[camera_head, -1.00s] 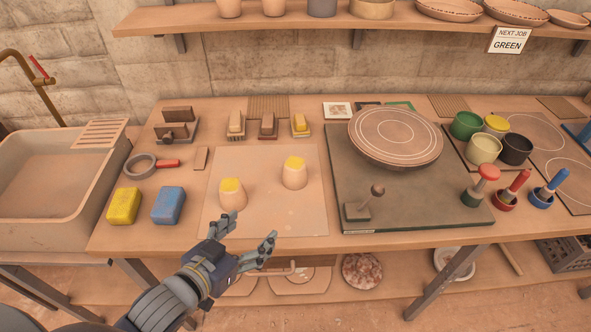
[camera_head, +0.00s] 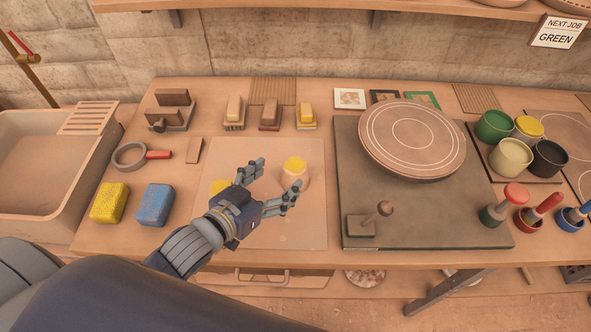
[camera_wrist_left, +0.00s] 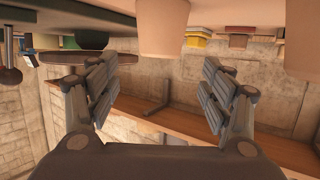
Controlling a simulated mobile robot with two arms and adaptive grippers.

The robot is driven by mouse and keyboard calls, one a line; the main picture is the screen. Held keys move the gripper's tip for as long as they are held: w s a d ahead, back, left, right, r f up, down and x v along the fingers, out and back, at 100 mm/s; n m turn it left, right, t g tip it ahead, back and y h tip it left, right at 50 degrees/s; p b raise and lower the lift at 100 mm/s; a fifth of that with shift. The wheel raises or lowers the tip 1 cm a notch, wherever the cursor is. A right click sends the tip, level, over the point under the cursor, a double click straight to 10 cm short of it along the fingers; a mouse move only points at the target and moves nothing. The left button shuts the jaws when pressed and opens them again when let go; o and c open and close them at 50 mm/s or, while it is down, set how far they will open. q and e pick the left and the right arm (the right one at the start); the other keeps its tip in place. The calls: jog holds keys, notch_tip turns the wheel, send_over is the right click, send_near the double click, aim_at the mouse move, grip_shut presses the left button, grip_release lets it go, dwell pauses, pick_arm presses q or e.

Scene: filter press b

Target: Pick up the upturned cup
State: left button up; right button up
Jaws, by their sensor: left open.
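Two pale clay cups with yellow tops stand on the light board (camera_head: 275,232), narrowing upward as if upturned. The right cup (camera_head: 294,177) is just beyond my left gripper (camera_head: 279,176), whose open fingers point toward it; the lower finger overlaps its front. I cannot tell whether they touch. The left cup (camera_head: 218,186) is mostly hidden behind my gripper. In the left wrist view, which looks upside down, one cup (camera_wrist_left: 162,25) shows at the top between the directions of the fingers (camera_wrist_left: 162,90). Another cup (camera_wrist_left: 305,38) is cut off at the right. My right gripper is out of view.
A yellow sponge (camera_head: 109,203) and a blue sponge (camera_head: 155,204) lie left of the board. A green slab (camera_head: 440,215) with a round disc (camera_head: 412,140) and a small handled tool (camera_head: 370,220) is to the right. Several brushes (camera_head: 268,115) stand behind. The board's front is clear.

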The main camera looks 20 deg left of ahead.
aim_at(293, 167)
pick_arm(q)
jog(key=shift+x, duration=1.1)
jog(key=shift+w+f, duration=0.1)
jog(key=shift+w, duration=0.4)
jog(key=p+x, duration=0.1)
jog(key=x, duration=0.3)
jog(key=shift+d+f, duration=0.1)
jog(key=shift+w+d+f+p, duration=0.1)
jog(key=shift+w+f+p, duration=0.05)
jog(key=shift+w+p, duration=0.15)
jog(key=shift+f, duration=0.1)
jog(key=c, duration=1.2)
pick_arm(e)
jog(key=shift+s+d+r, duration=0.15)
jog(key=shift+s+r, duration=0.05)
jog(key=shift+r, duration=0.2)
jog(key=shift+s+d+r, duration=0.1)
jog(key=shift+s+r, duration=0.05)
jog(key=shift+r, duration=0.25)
